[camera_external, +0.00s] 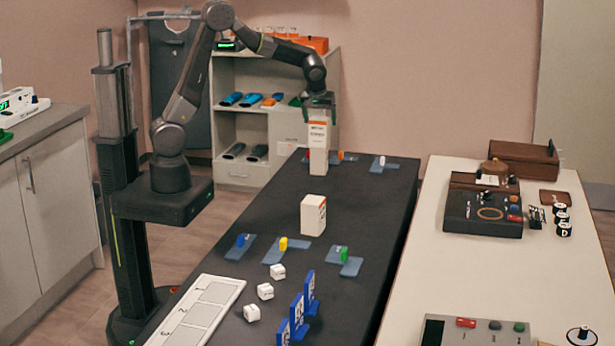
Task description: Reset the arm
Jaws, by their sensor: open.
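My gripper (319,103) points down at the far end of the black table (275,207). It is open, with its fingers at the top of a tall white box (318,150) with a label and an orange-red band. The box stands upright on the table. My arm reaches out from its column at the left, raised high and bent down over the box. Whether the fingers touch the box cannot be told from this view.
A shorter white box (313,215) stands mid-table. Blue pads with coloured pieces, white cubes (265,291), blue upright plates (297,311) and a numbered white board (199,310) lie nearer. A white bench (440,270) with devices stands right; a shelf (240,130) stands behind.

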